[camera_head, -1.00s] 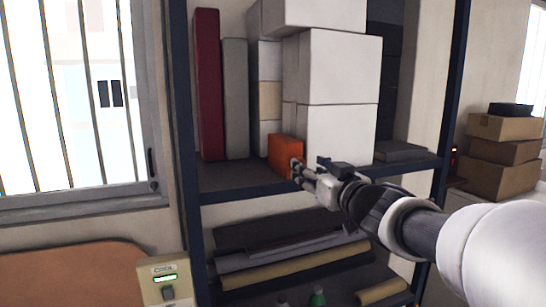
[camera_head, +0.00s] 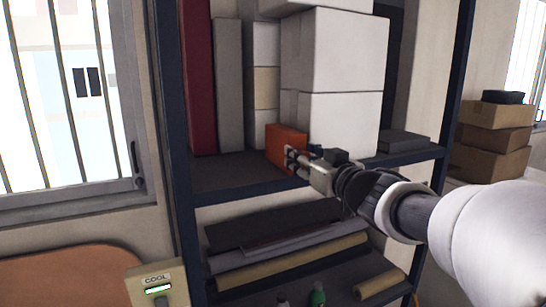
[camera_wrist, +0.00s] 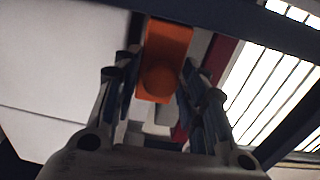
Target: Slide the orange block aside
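The orange block (camera_head: 287,145) stands on the upper shelf board (camera_head: 235,176), in front of the left edge of the stacked white boxes (camera_head: 335,125). In the wrist view the block (camera_wrist: 169,45) appears between the fingers, with a round orange shape, perhaps a knob, on its near face. My gripper (camera_head: 291,158) is at the block's front face in the head view. My gripper's fingers (camera_wrist: 163,95) are spread apart in the wrist view, one on each side of the block's lower end. I cannot tell whether they touch it.
A dark red upright slab (camera_head: 199,80) and a grey one (camera_head: 229,85) stand left on the shelf. The board in front of them is bare. A flat dark box (camera_head: 402,142) lies right of the white boxes. Dark posts frame the shelf. Rolls (camera_head: 290,262) lie below.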

